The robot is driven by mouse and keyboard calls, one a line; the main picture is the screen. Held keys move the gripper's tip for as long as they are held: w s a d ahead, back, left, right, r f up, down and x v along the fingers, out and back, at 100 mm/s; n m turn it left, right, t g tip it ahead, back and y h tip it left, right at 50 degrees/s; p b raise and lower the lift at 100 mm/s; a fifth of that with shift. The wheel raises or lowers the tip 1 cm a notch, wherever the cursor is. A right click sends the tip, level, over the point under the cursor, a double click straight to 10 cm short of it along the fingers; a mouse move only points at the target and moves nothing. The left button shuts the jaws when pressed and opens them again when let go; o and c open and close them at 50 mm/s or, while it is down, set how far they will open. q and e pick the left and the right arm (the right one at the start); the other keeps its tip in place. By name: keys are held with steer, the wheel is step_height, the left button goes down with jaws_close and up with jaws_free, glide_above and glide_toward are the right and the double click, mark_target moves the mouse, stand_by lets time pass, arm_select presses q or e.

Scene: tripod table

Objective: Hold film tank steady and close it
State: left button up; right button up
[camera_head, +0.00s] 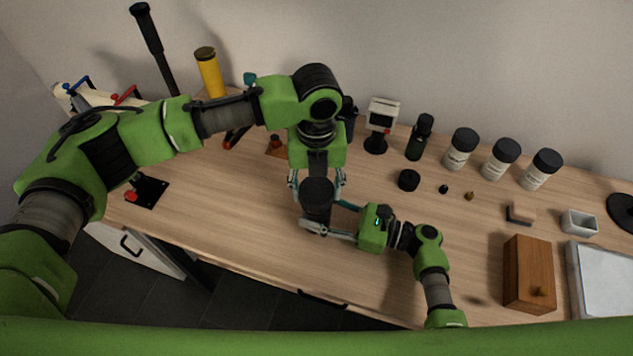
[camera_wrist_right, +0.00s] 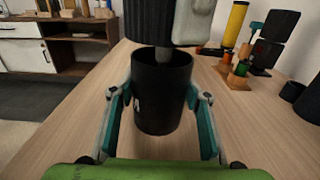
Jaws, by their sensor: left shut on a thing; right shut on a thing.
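The black film tank (camera_wrist_right: 163,110) stands upright on the table in the right wrist view, between the fingers of my right gripper (camera_wrist_right: 161,97). In the head view the right gripper (camera_head: 325,216) reaches it from the right. My left gripper (camera_head: 317,182) points down from above, its fingers shut around a dark round piece (camera_head: 318,190). In the right wrist view a ribbed black piece (camera_wrist_right: 148,22), which looks like the lid, is over the tank mouth with a grey stem (camera_wrist_right: 162,56) below it. The tank rim is open to view, with a gap under the ribbed piece.
A black cap (camera_head: 409,180) lies right of the grippers. Dark bottles with white labels (camera_head: 500,160) stand behind. A wooden box (camera_head: 528,273) and a pale tray (camera_head: 600,280) are at right. A yellow cylinder (camera_head: 210,75) stands back left. The front table is clear.

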mark_target(324, 218)
stand_by(0.5)
arm_select(q)
steer(key=shift+f, duration=0.9)
steer(key=shift+f, duration=0.5)
steer(key=m, duration=0.6)
steer(key=shift+m, duration=0.3)
steer(key=m, duration=0.7)
steer(key=shift+c, duration=0.2)
steer(key=o, duration=1)
